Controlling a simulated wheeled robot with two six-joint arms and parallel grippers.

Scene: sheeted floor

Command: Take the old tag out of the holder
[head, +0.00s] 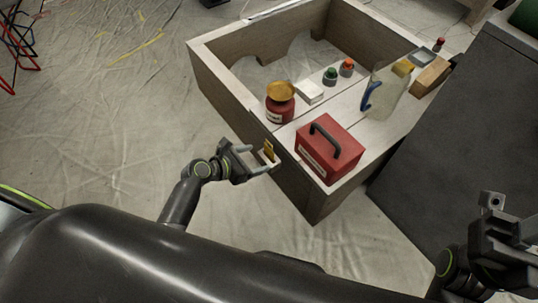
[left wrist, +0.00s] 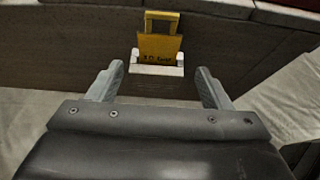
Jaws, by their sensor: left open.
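The old tag (left wrist: 158,46) is a yellow card with a looped top and dark print on its lower part. It stands upright in the white holder (left wrist: 157,64) on the outer side of the wooden unit. In the head view the tag (head: 268,148) shows small, with the holder (head: 266,160) under it. My left gripper (head: 260,159) is open and faces the holder. In the left wrist view its fingers (left wrist: 158,82) are spread on either side, short of the tag, with nothing between them. My right gripper (head: 502,245) is at the lower right, away from the unit; its jaws are unclear.
The wooden unit (head: 218,82) carries a red toolbox (head: 327,150), a red jar with an orange lid (head: 280,103), a clear jug with a blue handle (head: 385,92) and small bottles. A dark grey block (head: 465,130) stands at right.

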